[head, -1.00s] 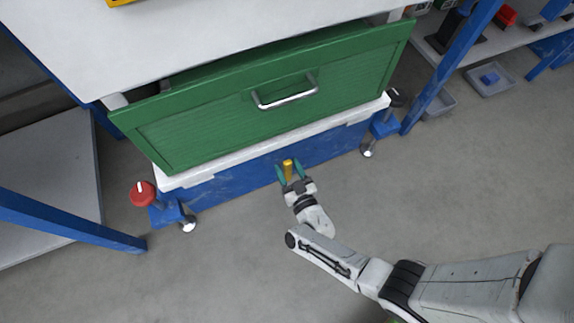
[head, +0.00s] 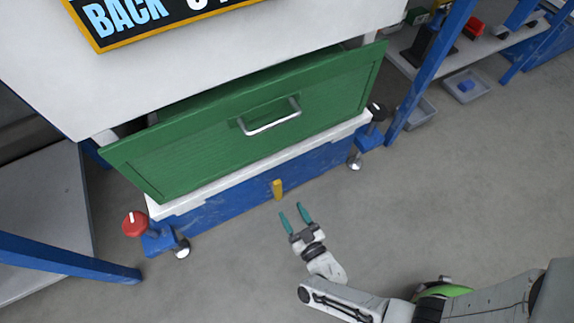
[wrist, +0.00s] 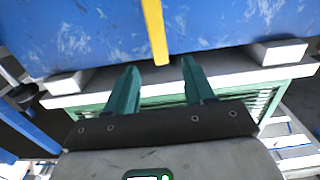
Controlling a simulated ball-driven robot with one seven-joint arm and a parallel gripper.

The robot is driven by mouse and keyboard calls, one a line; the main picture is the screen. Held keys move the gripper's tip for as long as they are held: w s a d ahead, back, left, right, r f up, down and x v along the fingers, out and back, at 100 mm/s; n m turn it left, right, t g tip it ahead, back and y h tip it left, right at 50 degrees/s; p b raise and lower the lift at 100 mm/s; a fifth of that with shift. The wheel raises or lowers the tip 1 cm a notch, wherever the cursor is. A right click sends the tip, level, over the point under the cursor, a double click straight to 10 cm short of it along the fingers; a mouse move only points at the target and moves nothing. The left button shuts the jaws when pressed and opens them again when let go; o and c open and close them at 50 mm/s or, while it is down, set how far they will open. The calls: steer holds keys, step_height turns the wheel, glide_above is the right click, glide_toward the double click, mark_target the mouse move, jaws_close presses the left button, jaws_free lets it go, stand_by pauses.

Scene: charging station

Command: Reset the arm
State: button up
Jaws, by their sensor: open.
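My gripper (head: 292,217) is open and empty, with two teal fingers spread apart. In the head view it hangs over the grey floor in front of the blue base of the cabinet. A yellow handle (head: 277,189) on the blue base is just beyond the fingertips, apart from them. In the wrist view my gripper (wrist: 156,75) shows at the bottom, and the yellow handle (wrist: 155,30) stands ahead between the lines of the fingers.
The green drawer (head: 190,150) with a metal handle (head: 270,118) is partly out above the blue base (head: 235,203). A red knob (head: 135,222) stands at the left corner. Blue posts (head: 430,75) and shelves flank the cabinet. The floor at right (head: 440,210) is clear.

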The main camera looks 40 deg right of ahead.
steer(key=w+a+r+n+g+y, duration=0.4)
steer(key=w+a+g+y, duration=0.2)
steer(key=a+y, duration=0.15)
steer(key=s+d+r+m+g+h+p, duration=0.1)
steer(key=s+d+r+g, duration=0.5)
steer(key=s, duration=0.3)
steer(key=s+d+r+m+g+h, duration=0.1)
steer(key=s+d+r+g+h, duration=0.1)
steer(key=s+d+r+g, duration=0.5)
step_height(320, 180, up, 29)
steer(key=s+a+t+p, duration=0.1)
steer(key=t+p, duration=0.1)
steer(key=p, duration=2.5)
steer(key=shift+s+n+t+p, duration=0.3)
steer(key=shift+s+p, duration=0.05)
steer(key=shift+s, duration=0.05)
